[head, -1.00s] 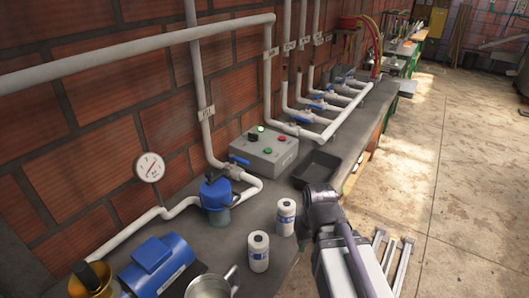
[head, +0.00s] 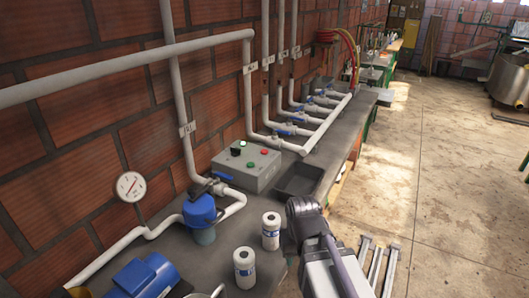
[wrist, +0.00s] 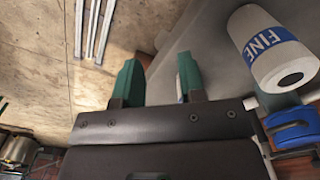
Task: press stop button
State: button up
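A grey control box (head: 262,177) stands on the bench against the brick wall in the head view. On its top are a red button (head: 264,152), a green button (head: 250,165) and a dark knob or lamp (head: 237,150) with a pale top. I cannot read labels on them. In the wrist view my gripper (wrist: 158,80) is open and empty, its two green fingers apart. In the head view my arm is at the lower right, beside the bench and well short of the box; the fingers are hidden there.
A black tray (head: 298,180) lies right of the box. A blue-topped filter (head: 200,212) and white pipes stand left. The floor at right is open.

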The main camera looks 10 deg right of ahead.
grip_shut()
dwell(1.4)
